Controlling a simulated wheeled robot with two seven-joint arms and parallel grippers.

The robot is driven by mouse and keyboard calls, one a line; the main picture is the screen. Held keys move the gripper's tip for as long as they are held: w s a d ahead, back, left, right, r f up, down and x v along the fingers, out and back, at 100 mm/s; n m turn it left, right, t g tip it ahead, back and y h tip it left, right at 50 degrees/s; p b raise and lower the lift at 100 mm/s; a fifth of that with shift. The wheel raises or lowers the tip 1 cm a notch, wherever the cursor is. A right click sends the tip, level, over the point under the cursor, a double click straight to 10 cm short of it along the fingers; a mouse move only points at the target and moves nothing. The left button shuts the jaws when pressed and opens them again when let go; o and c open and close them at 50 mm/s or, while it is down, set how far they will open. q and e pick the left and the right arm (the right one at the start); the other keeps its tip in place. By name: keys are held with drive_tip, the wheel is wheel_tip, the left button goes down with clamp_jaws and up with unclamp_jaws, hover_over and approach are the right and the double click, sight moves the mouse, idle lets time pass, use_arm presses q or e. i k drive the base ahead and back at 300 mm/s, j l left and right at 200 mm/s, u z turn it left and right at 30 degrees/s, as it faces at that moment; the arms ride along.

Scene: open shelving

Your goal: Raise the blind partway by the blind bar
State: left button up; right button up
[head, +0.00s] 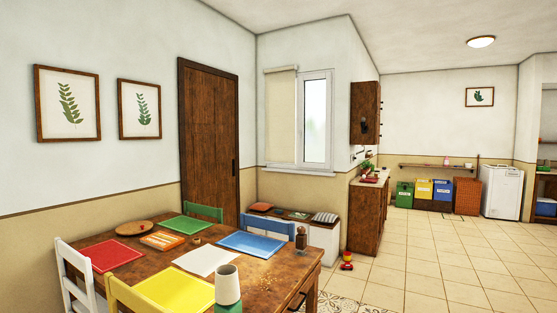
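A beige blind (281,116) hangs at the window on the far wall, from a roll at the top nearly down to the sill. It covers the left part of the window, and the right pane (317,118) with its white frame is uncovered. The blind's bottom edge (280,163) is just above the sill; the bar there is too small to make out clearly. Neither of my grippers is in view.
A wooden table (262,268) with colored mats and a cup (227,284) fills the near left, with chairs around it. A low bench (322,237) stands under the window, and a wooden cabinet (367,218) is to its right. The tiled floor (440,260) at right is mostly clear.

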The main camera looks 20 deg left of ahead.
sight(282, 155)
drive_tip(key=i+z, duration=0.15)
drive_tip(key=i, duration=1.3)
drive_tip(key=i+j+z, duration=0.1)
drive_tip(key=i, duration=1.35)
drive_tip(key=i+u, duration=0.1)
drive_tip(key=i, duration=0.85)
drive_tip(key=i+l+u, duration=0.1)
drive_tip(key=i, duration=0.8)
drive_tip(key=i+j+u, duration=0.15)
drive_tip(key=i+u, duration=0.7)
drive_tip(key=u, duration=0.15)
drive_tip(key=i+l+u, duration=0.2)
drive_tip(key=i+u, duration=0.3)
drive_tip(key=i+j+u, duration=0.2)
drive_tip(key=i+u, duration=0.7)
drive_tip(key=i, duration=0.2)
drive_tip(key=i+j+z, duration=0.1)
drive_tip(key=i+z, duration=0.4)
drive_tip(key=i+j+z, duration=0.2)
drive_tip(key=z, duration=0.25)
drive_tip(key=i+j+z, duration=0.5)
drive_tip(key=k+l, duration=0.05)
drive_tip(key=l, duration=0.05)
